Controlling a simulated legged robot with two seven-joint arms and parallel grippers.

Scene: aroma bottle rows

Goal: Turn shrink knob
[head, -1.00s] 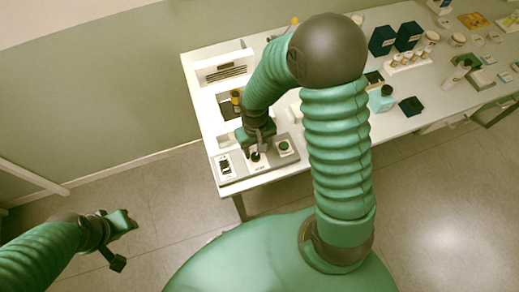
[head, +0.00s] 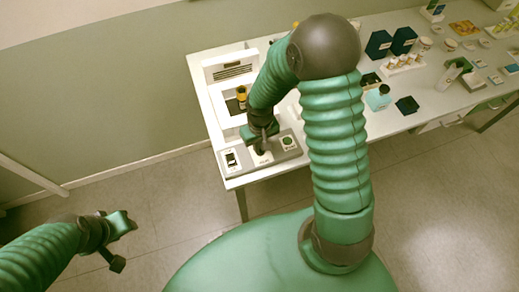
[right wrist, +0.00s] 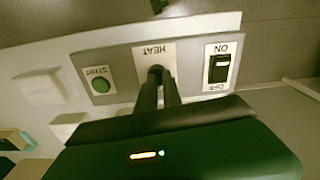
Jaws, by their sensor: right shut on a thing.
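The control panel (head: 236,172) lies at the table's near left corner and also shows in the right wrist view (right wrist: 120,62). Its dark knob (right wrist: 155,70) sits on a white plate marked HEAT. My right gripper (head: 262,150) reaches down over the panel. In the right wrist view its two dark fingers (right wrist: 159,82) are shut on the knob and hide most of it. The knob's turn angle cannot be told. My left gripper (head: 121,244) is open and empty, off the table at the lower left.
A black ON/OFF rocker switch (right wrist: 220,68) and a green START button (right wrist: 100,85) flank the knob. A white slotted unit (head: 231,67) stands behind the panel. Floor left of the table is clear.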

